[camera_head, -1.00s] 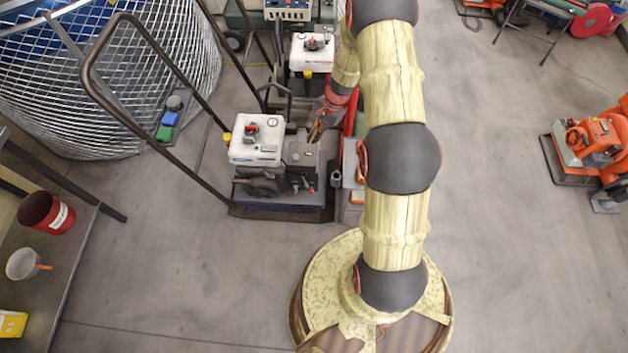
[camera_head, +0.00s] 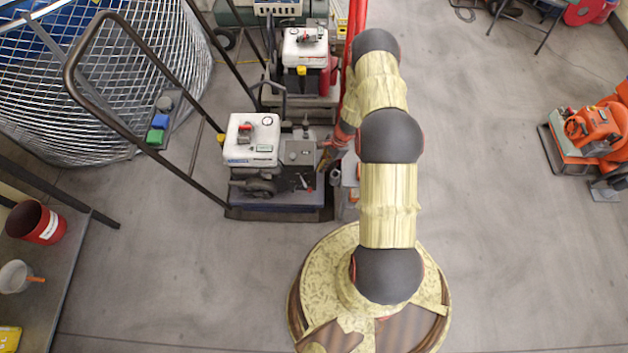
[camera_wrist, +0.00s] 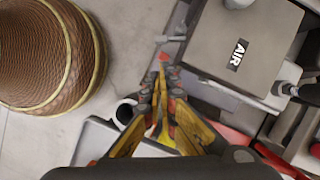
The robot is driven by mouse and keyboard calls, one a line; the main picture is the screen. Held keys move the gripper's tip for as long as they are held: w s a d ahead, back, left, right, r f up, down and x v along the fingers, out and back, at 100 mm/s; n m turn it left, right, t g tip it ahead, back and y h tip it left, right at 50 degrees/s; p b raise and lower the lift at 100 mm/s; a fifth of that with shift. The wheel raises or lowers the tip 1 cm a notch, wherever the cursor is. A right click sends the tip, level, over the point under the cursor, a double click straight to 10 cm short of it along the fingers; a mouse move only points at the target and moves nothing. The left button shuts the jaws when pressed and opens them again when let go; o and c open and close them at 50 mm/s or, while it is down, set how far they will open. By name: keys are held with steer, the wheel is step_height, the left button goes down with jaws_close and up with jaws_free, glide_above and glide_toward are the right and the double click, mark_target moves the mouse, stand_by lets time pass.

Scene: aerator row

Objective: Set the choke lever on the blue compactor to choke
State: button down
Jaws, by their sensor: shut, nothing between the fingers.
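The blue compactor (camera_head: 275,203) stands left of my arm in the head view, with a dark blue base, a white tank and a grey engine box. In the wrist view the grey box (camera_wrist: 235,45) marked AIR fills the upper right. My gripper (camera_wrist: 163,62) is shut and empty, its tips just left of this box and near a grey bracket. A small red tip shows at the fingertips; I cannot tell whether it belongs to a lever or whether they touch. In the head view my gripper (camera_head: 322,165) is at the engine's right side. The choke lever's setting cannot be made out.
Another machine with a white tank (camera_head: 305,48) stands close behind. The compactor's tall dark handle (camera_head: 135,35) rises on the left, near a wire mesh basket (camera_head: 60,90). A bench with a red bucket (camera_head: 35,222) is at far left. Floor to the right is clear up to orange machines (camera_head: 595,130).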

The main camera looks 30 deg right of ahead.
mark_target(303, 181)
steer(key=shift+f, duration=0.1)
steer(key=b+x, duration=0.3)
steer(key=x, duration=0.6)
steer(key=shift+a+f, duration=0.15)
steer(key=shift+f, duration=0.25)
steer(key=shift+a+m+b, duration=0.2)
steer(key=shift+m+b, duration=0.1)
